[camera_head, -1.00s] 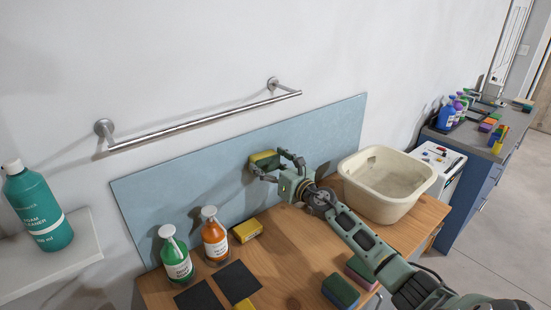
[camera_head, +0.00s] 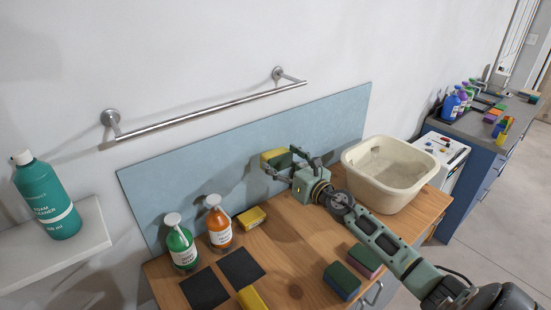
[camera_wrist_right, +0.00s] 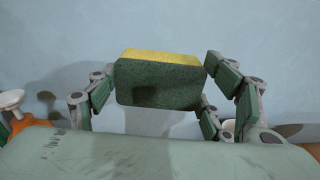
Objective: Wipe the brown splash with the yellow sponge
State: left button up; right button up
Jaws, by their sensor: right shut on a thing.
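The yellow sponge (camera_head: 275,155), with a dark green scouring face, is held in my right gripper (camera_head: 282,162) in front of the blue panel (camera_head: 190,172). In the right wrist view the sponge (camera_wrist_right: 160,78) sits between the fingers, its green face towards the camera and its yellow layer towards the panel. A shadow falls on the panel beside it; I cannot tell whether they touch. My left gripper is not in view.
On the wooden top stand a green bottle (camera_head: 181,253), an orange bottle (camera_head: 219,232), a yellow block (camera_head: 251,218), dark squares (camera_head: 241,269), two other sponges (camera_head: 341,281) and a cream basin (camera_head: 372,190). A metal rail (camera_head: 200,113) is above the panel. Bare wood lies mid-top.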

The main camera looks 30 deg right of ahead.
jog(key=shift+s, duration=0.15)
jog(key=shift+s+f, duration=0.1)
jog(key=shift+s, duration=0.8)
jog(key=shift+s+d, duration=0.1)
jog(key=shift+s, duration=0.55)
